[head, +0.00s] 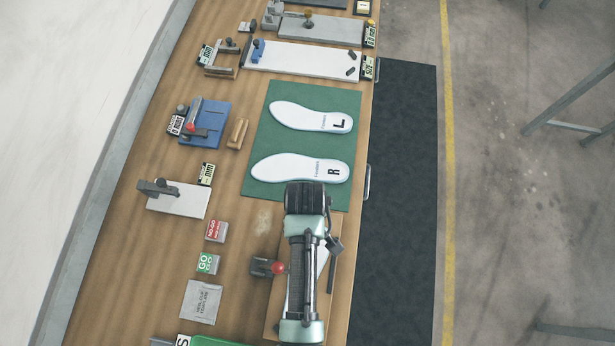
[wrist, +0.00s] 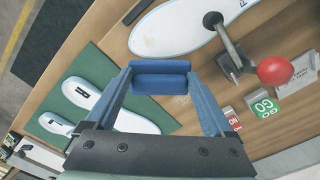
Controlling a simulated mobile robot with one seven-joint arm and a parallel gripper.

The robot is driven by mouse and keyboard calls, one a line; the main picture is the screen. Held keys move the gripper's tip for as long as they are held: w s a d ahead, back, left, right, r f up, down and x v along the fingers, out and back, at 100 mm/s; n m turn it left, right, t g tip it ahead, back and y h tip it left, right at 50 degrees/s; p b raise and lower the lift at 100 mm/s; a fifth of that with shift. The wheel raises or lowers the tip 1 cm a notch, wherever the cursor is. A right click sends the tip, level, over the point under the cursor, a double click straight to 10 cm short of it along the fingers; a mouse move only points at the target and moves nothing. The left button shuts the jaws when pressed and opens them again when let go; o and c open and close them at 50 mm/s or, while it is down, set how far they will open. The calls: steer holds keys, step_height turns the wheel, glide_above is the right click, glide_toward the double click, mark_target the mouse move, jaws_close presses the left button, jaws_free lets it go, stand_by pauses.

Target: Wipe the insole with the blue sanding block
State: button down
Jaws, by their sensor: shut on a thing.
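My gripper (wrist: 162,92) is shut on the blue sanding block (wrist: 160,77), which sits between its fingertips in the wrist view. A white insole (wrist: 180,27) lies on a wooden board at the top of the wrist view, under a clamp arm with a red knob (wrist: 275,70). The block appears just short of the insole's rounded end in the picture; I cannot tell its height above the bench. In the head view my arm covers the gripper, the block and most of this insole. The clamp's red knob (head: 278,268) shows left of my arm.
Two more white insoles, L (head: 310,117) and R (head: 300,168), lie on a green mat (head: 262,188). Left of my arm are a NO-GO block (head: 216,231), a GO block (head: 208,264) and a grey plate (head: 201,302). Several gauges and fixtures stand farther along the bench.

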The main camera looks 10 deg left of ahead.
steer(key=r+p, duration=0.2)
steer(key=r, duration=0.1)
steer(key=shift+w+a, duration=0.1)
steer(key=shift+a, duration=0.1)
steer(key=shift+d+r+p, duration=0.15)
steer(key=shift+r+p, duration=0.45)
steer(key=shift+p, duration=0.05)
